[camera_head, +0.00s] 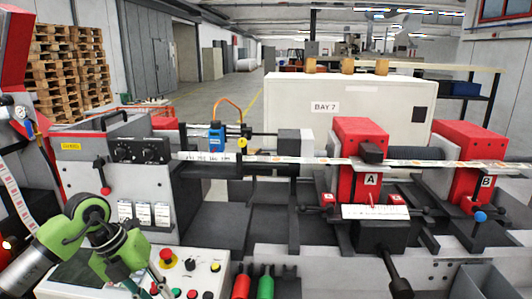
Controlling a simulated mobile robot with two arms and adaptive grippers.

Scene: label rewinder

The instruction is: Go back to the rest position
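My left arm (65,235), with green joints and grey links, comes in from the lower left. It is folded in front of the label rewinder's left end, over the light control panel (195,272). Its far end runs down towards the bottom edge, and I cannot make out gripper fingers there. My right arm and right gripper are not in view. The label rewinder carries a strip of printed labels (290,158) running to the right, past red blocks marked A (360,150) and B (470,150).
The panel has a red mushroom button (166,255) and several smaller buttons. A red and a green handle (265,285) stand beside it. A black-knobbed lever (398,285) sticks out at the front. Behind are a white BAY 7 cabinet (300,115), stacked pallets (68,70) and open floor.

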